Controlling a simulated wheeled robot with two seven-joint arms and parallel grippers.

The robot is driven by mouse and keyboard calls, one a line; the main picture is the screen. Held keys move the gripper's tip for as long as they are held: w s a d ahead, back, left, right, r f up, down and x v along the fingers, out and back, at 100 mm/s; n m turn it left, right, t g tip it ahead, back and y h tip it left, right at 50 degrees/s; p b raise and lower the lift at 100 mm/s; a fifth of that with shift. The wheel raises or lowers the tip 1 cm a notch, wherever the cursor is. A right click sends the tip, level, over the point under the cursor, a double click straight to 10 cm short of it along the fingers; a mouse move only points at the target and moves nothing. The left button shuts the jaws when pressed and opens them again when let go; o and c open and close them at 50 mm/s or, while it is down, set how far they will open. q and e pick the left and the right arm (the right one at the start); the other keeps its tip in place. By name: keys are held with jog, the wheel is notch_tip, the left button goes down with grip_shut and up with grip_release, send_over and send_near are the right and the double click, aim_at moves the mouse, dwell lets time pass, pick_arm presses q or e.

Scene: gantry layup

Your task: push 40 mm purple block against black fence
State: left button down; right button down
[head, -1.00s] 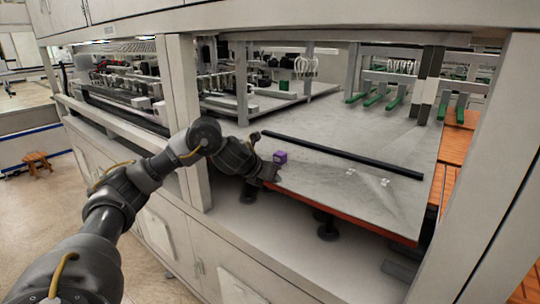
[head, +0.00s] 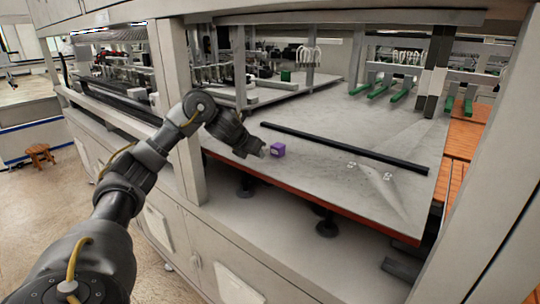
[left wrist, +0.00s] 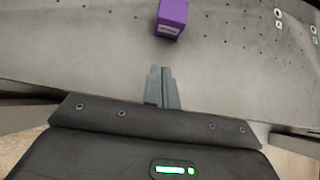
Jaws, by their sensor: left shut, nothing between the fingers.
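The purple block (head: 278,149) stands on the grey table plate (head: 320,175), in front of the black fence (head: 345,149), with a gap of bare plate between them. The block also shows at the top middle of the left wrist view (left wrist: 171,17), with a small pale label on its near face. My left gripper (head: 263,152) is shut and empty, just left of the block in the head view. In the left wrist view its closed fingers (left wrist: 161,72) point toward the block, with a gap between. My right gripper is in neither view.
Small white fittings (head: 370,170) sit on the plate to the right of the block. Green-tipped arms (head: 400,95) stand at the back. The plate's front edge is orange-red (head: 330,205).

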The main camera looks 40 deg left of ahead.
aim_at(274, 155)
pick_arm(q)
jog(key=w+p, duration=0.1)
jog(key=w, duration=0.1)
jog(key=w+f+p, duration=0.1)
jog(key=shift+w, duration=0.4)
jog(key=shift+w+f, duration=0.2)
jog(key=shift+w, duration=0.7)
jog(key=shift+p, duration=0.3)
